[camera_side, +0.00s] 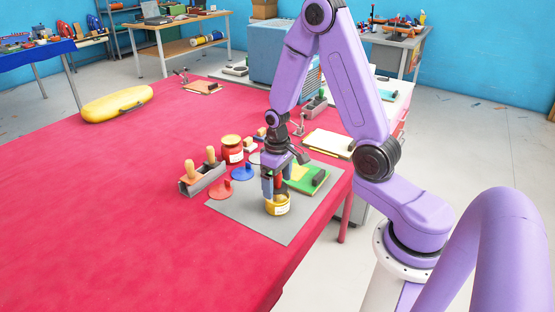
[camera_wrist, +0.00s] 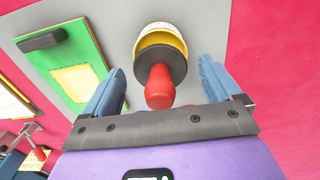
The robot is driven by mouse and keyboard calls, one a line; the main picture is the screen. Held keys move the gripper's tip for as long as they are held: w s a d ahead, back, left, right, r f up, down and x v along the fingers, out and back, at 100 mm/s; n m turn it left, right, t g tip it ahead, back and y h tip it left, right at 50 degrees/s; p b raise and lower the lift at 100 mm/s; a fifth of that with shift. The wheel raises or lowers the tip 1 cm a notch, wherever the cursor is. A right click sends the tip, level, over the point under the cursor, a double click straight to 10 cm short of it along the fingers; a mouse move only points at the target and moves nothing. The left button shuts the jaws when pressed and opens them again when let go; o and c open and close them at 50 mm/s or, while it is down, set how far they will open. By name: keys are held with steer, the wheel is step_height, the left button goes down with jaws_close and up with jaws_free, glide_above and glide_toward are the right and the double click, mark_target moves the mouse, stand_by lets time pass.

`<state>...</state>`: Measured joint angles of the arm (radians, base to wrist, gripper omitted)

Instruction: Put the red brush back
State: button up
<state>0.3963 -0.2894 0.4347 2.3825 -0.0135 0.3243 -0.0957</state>
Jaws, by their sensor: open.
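The red brush (camera_wrist: 160,88) stands with its red handle up and its black collar in the mouth of a yellow pot (camera_wrist: 160,32); its bristles are hidden. In the side view the handle (camera_side: 279,183) shows partly between my fingers, above the yellow pot (camera_side: 278,208). My gripper (camera_side: 272,188) points down over the pot, open. In the wrist view its two blue fingers (camera_wrist: 163,72) are spread on either side of the handle, with a gap on each side. A grey holder (camera_side: 204,179) with two wooden-handled brushes stands to the left.
A green board (camera_side: 311,172) with a yellow patch and dark block lies right of the pot on the grey mat (camera_side: 262,220). A red lid (camera_side: 221,189), a blue lid (camera_side: 242,172) and a red jar (camera_side: 232,152) are nearby. The red table's front left is clear.

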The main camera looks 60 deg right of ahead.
step_height(320, 180, up, 10)
steer(key=shift+r, duration=0.2)
steer(key=shift+s+a+r, duration=0.1)
steer(key=shift+a+r, duration=0.15)
steer(key=shift+r, duration=0.05)
steer(key=s+a+r+n, duration=0.2)
steer(key=s+a+n, duration=0.55)
steer(key=a, duration=0.25)
steer(key=s+a+n, duration=0.1)
steer(key=s+n, duration=0.1)
steer(key=s, duration=0.5)
steer(key=s+a+r+n, duration=0.1)
steer(key=s+n, duration=0.2)
steer(key=s, duration=0.4)
steer(key=shift+a+r, duration=0.15)
steer(key=shift+a, duration=0.25)
